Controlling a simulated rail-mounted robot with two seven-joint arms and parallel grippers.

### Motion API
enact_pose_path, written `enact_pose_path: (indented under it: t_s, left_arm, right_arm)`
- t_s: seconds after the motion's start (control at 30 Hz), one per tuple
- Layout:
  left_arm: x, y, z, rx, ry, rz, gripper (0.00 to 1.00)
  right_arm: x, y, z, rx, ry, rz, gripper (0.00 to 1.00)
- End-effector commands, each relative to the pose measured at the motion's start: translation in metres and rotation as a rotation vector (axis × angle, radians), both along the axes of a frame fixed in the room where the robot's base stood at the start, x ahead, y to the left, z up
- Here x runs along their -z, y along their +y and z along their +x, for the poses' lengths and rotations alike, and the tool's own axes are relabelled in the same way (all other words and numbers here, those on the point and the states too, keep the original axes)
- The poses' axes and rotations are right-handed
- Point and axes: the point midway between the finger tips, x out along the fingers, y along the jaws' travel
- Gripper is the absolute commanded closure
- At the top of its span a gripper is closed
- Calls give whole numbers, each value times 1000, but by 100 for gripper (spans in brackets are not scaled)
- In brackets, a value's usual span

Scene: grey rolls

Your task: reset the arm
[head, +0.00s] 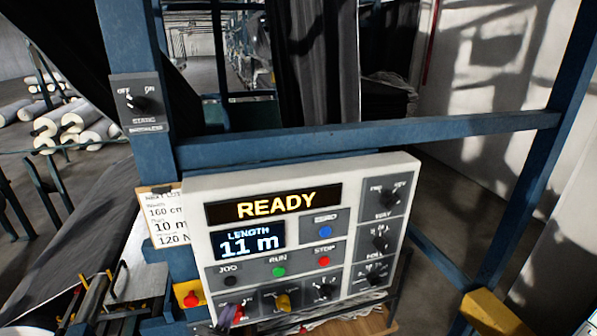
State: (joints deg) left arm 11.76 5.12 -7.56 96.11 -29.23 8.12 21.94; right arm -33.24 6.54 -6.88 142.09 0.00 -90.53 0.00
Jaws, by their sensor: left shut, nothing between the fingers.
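The panel is tilted in view, with a display (273,205) reading READY and a length display (249,241) reading 11 m. My right gripper is not in view.
A blue frame bar (370,139) crosses above the panel, between a left post (146,60) and a right post. A static switch box (138,103) is on the left post. A paper note (166,217) hangs beside the panel. Pale rolls (75,118) lie at the far left.

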Motion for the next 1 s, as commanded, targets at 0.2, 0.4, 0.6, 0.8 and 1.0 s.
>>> enact_pose_path:
  t_s: [0.2,0.4,0.6,0.8,1.0]
  left_arm:
    - [39,35,14,-238,328,37,100]
    - [44,53,-5,-364,633,27,100]
    - [39,52,-55,-368,914,25,100]
    - [45,41,-144,-295,1191,39,100]
    - [45,30,-229,-216,1325,35,100]
  right_arm:
    - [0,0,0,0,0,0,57]
    - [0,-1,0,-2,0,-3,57]
    - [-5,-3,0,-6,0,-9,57]
    - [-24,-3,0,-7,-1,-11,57]
    - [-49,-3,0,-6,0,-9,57]
